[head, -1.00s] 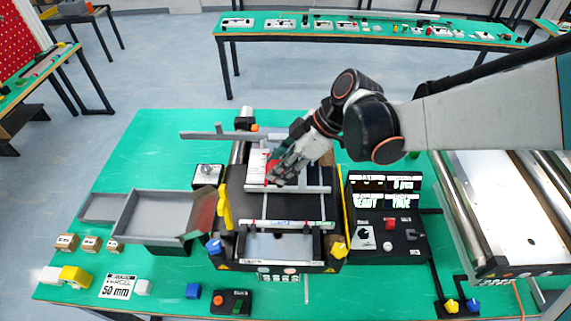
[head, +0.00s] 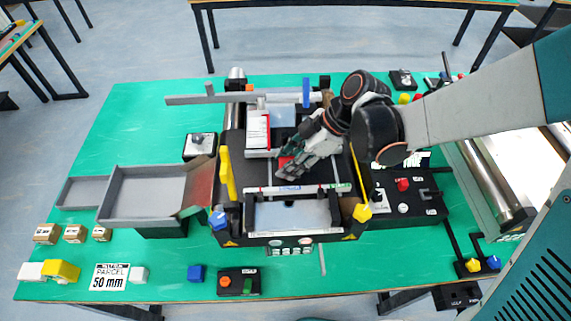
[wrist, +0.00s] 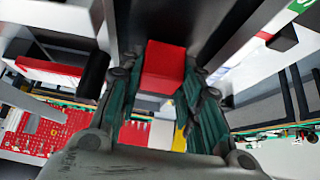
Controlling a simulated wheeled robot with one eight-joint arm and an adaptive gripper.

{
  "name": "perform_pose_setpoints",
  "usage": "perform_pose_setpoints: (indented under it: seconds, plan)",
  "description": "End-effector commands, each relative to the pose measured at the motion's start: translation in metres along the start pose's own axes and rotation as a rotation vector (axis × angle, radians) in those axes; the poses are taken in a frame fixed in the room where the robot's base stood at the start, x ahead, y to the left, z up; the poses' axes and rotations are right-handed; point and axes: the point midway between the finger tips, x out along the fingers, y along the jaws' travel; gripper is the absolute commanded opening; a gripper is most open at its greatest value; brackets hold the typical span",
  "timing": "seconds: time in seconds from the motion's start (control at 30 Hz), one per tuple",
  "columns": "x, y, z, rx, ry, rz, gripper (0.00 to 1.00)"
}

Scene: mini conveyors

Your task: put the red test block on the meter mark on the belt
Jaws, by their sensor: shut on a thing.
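The red test block (wrist: 164,66) is between the two green-padded fingers of my gripper (wrist: 155,85) in the wrist view. In the head view my gripper (head: 287,170) is low over the dark belt (head: 262,172) of the mini conveyor. A little of the red block (head: 284,161) shows at the fingertips, and the fingers hide most of it. My gripper is shut on the block. I cannot tell whether the block touches the belt. I cannot make out the meter mark clearly.
A red and white box (head: 257,130) stands behind and left of my gripper. A crossbar (head: 290,189) spans the belt in front. A yellow paddle (head: 226,174) and a grey tray (head: 146,187) are at the left. A control box (head: 404,195) stands at the right.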

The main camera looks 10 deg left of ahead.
Motion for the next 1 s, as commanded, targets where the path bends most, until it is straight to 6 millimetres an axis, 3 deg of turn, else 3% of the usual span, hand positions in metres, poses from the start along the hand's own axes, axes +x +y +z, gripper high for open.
perform_pose_setpoints:
  seconds: [0.4,0.43,0.5,0.87,1.0]
  plan:
    - [0.006,-0.001,0.006,-0.001,0.000,-0.001,0.04]
    - [0.005,-0.001,0.005,0.000,0.000,-0.001,0.40]
    - [0.004,-0.001,0.005,0.000,0.000,-0.001,0.53]
    - [0.003,-0.001,0.004,0.000,0.000,-0.001,0.53]
    - [-0.008,-0.001,0.003,0.002,0.000,0.000,0.53]
